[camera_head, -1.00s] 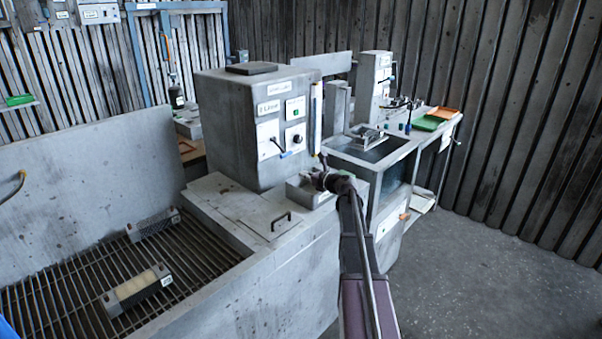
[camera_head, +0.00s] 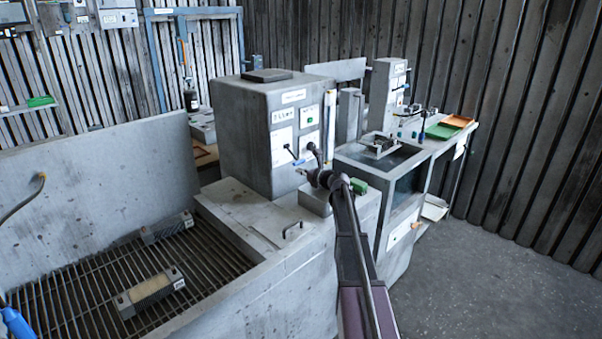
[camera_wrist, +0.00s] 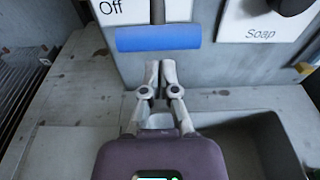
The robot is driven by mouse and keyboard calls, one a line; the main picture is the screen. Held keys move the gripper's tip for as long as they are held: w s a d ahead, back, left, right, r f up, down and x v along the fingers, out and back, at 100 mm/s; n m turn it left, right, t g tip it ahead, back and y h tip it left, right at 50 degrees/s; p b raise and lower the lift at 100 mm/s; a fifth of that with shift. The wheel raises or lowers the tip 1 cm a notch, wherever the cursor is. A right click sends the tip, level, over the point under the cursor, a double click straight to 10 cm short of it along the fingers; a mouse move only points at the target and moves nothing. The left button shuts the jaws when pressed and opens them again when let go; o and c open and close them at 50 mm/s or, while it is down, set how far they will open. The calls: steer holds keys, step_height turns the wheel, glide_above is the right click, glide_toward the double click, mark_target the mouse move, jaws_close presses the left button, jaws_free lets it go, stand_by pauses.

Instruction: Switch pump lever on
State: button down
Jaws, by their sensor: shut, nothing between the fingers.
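The pump lever, a rod with a blue cylindrical grip (camera_wrist: 158,37), hangs on a panel marked "Off" (camera_wrist: 110,8) at its left in the wrist view. In the head view its blue end (camera_head: 298,162) points down and right on the front of the grey control box (camera_head: 243,140). My gripper (camera_wrist: 160,66) is shut and empty. Its fingertips appear just below the blue grip in the wrist view; I cannot tell whether they touch it. In the head view my gripper (camera_head: 315,160) is just right of the lever, partly covering the panel.
A "Soap" panel (camera_wrist: 258,28) with a black knob (camera_wrist: 290,4) is right of the lever. A grey basin (camera_wrist: 250,135) lies below. A green object (camera_head: 358,186) is beside my arm. The grated sink (camera_head: 90,285) is at left; open floor (camera_head: 480,270) is at right.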

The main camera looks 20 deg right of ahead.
steer(key=shift+s+r+p, duration=0.1)
steer(key=shift+r+p, duration=0.3)
steer(key=shift+r, duration=0.25)
steer(key=shift+d, duration=0.1)
